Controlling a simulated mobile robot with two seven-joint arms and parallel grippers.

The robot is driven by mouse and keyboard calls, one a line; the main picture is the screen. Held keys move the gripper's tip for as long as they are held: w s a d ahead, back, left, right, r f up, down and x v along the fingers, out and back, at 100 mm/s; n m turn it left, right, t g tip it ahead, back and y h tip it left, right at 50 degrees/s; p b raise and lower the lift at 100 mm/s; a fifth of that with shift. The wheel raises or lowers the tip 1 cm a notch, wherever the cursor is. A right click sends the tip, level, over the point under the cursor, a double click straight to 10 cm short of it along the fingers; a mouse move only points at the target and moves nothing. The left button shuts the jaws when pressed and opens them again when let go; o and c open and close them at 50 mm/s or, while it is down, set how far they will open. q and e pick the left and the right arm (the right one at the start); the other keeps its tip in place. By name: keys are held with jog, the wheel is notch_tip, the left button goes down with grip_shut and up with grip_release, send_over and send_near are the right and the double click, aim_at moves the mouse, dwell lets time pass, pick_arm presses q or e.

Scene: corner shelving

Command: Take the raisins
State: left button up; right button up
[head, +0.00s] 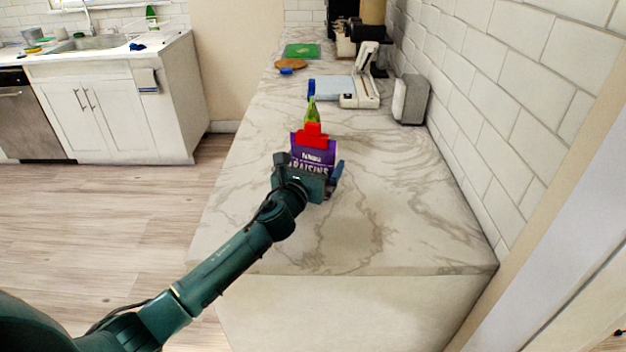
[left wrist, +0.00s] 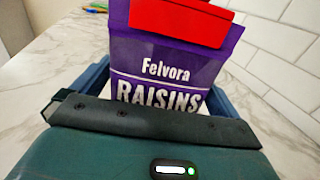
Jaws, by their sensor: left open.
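The raisins (head: 313,156) are a purple pack with white lettering and a red top part, standing upright on the marble counter. In the left wrist view the pack (left wrist: 165,65) reads "Felvora RAISINS" and fills the middle. My left gripper (head: 314,172) is open, with one finger on each side of the pack. In the left wrist view the blue fingers (left wrist: 160,88) flank the pack's lower part; I cannot tell whether either touches it. The pack's lower edge is hidden behind the gripper's body. My right gripper is not in view.
The marble counter (head: 260,220) is clear in front and to both sides. Behind the pack stand a green bottle (head: 312,108), a white appliance (head: 361,92) and a grey-white box (head: 410,99). A white brick wall (head: 480,110) bounds the right side.

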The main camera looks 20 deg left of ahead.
pick_arm(q)
jog(key=shift+w+d, duration=0.1)
jog(key=shift+w, duration=0.7)
jog(key=c, duration=0.8)
jog(key=shift+c, duration=0.6)
